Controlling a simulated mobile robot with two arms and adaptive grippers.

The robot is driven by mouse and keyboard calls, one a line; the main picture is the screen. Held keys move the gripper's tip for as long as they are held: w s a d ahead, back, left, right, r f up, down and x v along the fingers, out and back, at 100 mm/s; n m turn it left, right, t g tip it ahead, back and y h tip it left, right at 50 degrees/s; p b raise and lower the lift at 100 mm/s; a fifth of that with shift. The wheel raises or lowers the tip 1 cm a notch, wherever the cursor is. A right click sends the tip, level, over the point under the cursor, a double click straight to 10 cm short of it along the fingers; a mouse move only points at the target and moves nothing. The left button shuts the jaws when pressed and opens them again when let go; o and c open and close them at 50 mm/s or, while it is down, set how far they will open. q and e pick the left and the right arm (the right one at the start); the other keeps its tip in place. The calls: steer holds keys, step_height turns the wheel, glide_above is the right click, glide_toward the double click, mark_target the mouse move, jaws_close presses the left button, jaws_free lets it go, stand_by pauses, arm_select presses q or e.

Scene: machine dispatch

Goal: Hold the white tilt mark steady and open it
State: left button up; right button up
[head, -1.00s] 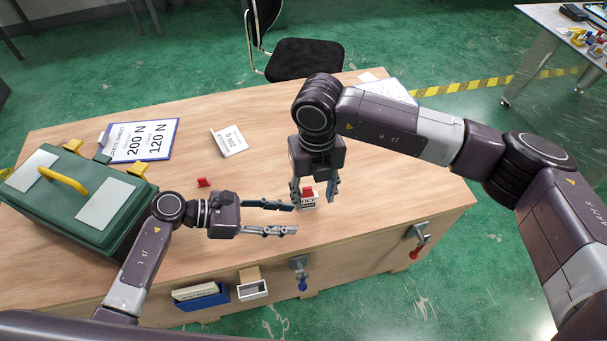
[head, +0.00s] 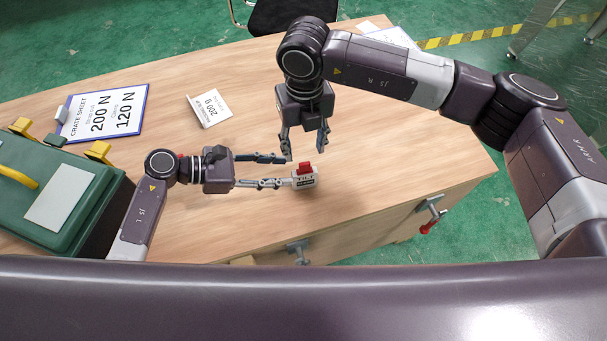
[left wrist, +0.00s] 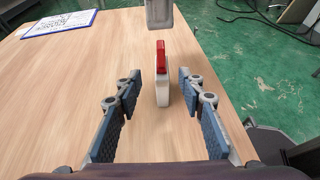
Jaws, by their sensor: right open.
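The white tilt mark (head: 306,182), a small upright block with a red top part and dark lettering, stands on the wooden table. My left gripper (head: 287,171) is open, its fingertips just left of the mark. In the left wrist view the mark (left wrist: 163,94) shows ahead, between the two open fingers (left wrist: 160,86), with a gap on each side. My right gripper (head: 305,152) is open and points down, just behind and above the mark in the head view. I cannot tell whether any finger touches the mark.
A green case (head: 93,236) with yellow latches stands at the left. A crate sheet clipboard (head: 104,112) and a folded 200 g card (head: 209,110) lie behind. A clamp with a red handle (head: 430,217) is on the table's front edge. The table right of the mark is clear.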

mark_target(299, 172)
arm_select(q)
steer(key=x, duration=0.6)
steer(key=shift+s+d+r, duration=0.1)
steer(key=shift+r, duration=0.1)
arm_select(e)
steer(key=shift+s+d+r, duration=0.1)
steer(key=shift+s+r, duration=0.05)
arm_select(q)
steer(key=shift+d+f, duration=0.25)
steer(key=shift+d, duration=0.25)
jaws_close()
